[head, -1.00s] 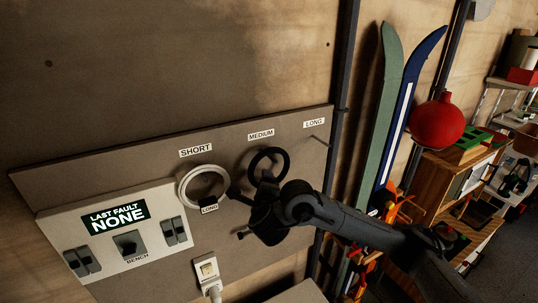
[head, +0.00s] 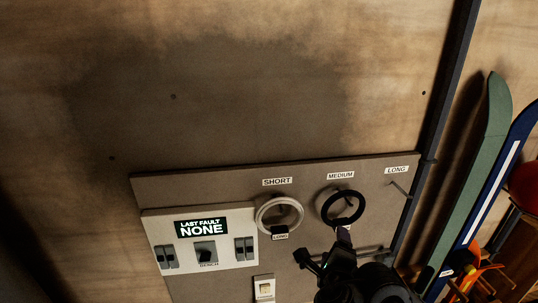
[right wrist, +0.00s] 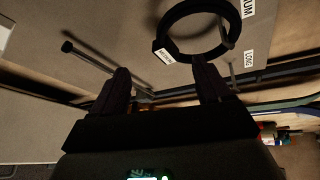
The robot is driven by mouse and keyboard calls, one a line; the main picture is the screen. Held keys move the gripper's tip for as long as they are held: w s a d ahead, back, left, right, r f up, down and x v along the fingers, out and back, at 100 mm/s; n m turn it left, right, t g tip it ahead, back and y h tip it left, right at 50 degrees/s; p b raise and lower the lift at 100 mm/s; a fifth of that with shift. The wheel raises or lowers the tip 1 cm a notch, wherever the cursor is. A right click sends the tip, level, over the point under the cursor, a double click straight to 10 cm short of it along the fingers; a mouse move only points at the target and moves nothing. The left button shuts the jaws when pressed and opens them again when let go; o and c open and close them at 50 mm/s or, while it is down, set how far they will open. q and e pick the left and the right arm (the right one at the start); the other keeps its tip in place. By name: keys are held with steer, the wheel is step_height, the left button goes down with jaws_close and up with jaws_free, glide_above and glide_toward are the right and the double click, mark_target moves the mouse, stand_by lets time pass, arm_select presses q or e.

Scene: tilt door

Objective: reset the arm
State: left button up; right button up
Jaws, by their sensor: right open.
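My right gripper (head: 322,247) is open with nothing between its fingers, just below the black ring in the head view. Its two spread fingers (right wrist: 161,72) show in the right wrist view. The black ring (head: 325,208) hangs on the board under the MEDIUM label; it also shows in the right wrist view (right wrist: 165,32), beyond the fingertips. I cannot tell whether the right fingertip touches it. A white ring (head: 260,216) tagged LONG hangs under the SHORT label. The peg (head: 401,189) under the LONG label is bare. My left gripper is out of view.
A control panel (head: 222,258) reads LAST FAULT NONE and carries several switches. A knob-ended peg (right wrist: 90,55) sticks out left of the fingers in the right wrist view. Green (head: 470,175) and blue skis (head: 497,185) stand at the right. The wall above the board is clear.

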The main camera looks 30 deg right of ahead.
steer(key=s+a+f+m+g+y+p, duration=0.1)
steer(key=s+a+f+g+y+p, duration=0.15)
steer(key=s+a+f, duration=0.45)
steer(key=s+a+f+m+g+y+p, duration=0.1)
steer(key=s+a+f+g+y+p, duration=0.15)
steer(key=s+f, duration=0.5)
steer(key=s+a+f+n+g+y+p, duration=0.1)
steer(key=s+a+n+y, duration=0.1)
steer(key=n, duration=1.5)
steer(key=s+a+f+n+g+y+p, duration=0.1)
steer(key=s+n, duration=0.5)
steer(key=n, duration=1)
steer(key=a+y+p, duration=0.1)
steer(key=a+y, duration=0.1)
steer(key=a, duration=0.1)
steer(key=shift+s+f+n+g, duration=0.15)
steer(key=shift+s+n+g, duration=0.15)
steer(key=shift+n, duration=0.1)
